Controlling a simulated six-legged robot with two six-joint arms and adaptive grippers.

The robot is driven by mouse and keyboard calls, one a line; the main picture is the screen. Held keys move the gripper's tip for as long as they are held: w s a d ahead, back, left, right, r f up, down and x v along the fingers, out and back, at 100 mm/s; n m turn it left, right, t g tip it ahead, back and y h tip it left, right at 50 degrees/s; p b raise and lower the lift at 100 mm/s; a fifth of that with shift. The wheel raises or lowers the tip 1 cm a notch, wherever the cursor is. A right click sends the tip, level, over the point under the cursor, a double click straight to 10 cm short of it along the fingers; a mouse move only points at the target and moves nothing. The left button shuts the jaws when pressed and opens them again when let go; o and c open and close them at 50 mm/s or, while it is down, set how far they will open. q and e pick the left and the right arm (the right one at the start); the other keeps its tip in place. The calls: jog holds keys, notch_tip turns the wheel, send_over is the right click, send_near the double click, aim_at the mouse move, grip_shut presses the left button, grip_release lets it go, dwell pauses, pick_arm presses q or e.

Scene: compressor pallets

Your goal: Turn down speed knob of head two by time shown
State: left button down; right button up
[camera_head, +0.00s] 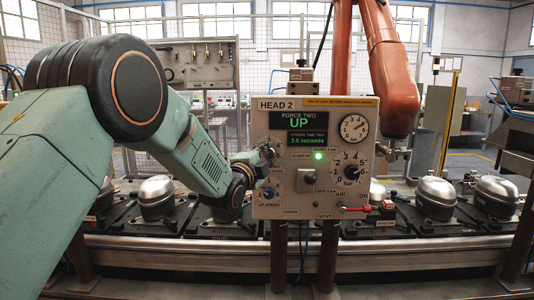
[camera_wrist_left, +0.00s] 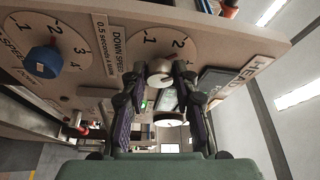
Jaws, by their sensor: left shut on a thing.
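My left gripper (camera_head: 268,155) is at the panel's upper left edge. In the left wrist view, my left gripper (camera_wrist_left: 159,82) is shut on a pale knob (camera_wrist_left: 160,68) on a numbered dial beside the DOWN SPEED label (camera_wrist_left: 118,50). Its fingers lie on both sides of the knob and partly hide it. My right gripper is not in view.
A blue UP SPEED knob (camera_head: 269,193) sits below my gripper; it also shows in the left wrist view (camera_wrist_left: 40,58). A black lever knob (camera_head: 351,171), a gauge (camera_head: 353,128) and a red-handled valve (camera_head: 354,209) are on the panel's right. Metal compressors (camera_head: 155,197) stand behind.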

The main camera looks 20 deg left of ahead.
pick_arm(q)
jog(key=m, duration=0.2)
jog(key=m+g, duration=0.1)
jog(key=m, duration=0.1)
jog(key=shift+r+p, duration=0.35)
jog(key=shift+r+m+g+y, duration=0.15)
jog(key=shift+m+g+y, duration=0.25)
jog(key=shift+m+g, duration=0.7)
jog(key=shift+w+r+m+t, duration=0.1)
jog(key=shift+m+t, duration=0.2)
jog(key=shift+m, duration=0.2)
jog(key=c, duration=1.5)
grip_release()
jog(key=o, duration=0.5)
jog(key=shift+a+f, duration=0.15)
jog(key=shift+f, duration=0.1)
jog(key=s, duration=0.4)
jog(key=s+r, duration=0.1)
jog(key=s, duration=0.3)
jog(key=s+r, duration=0.1)
jog(key=s, duration=0.3)
jog(key=shift+a+r, duration=0.15)
jog(key=shift+a, duration=0.1)
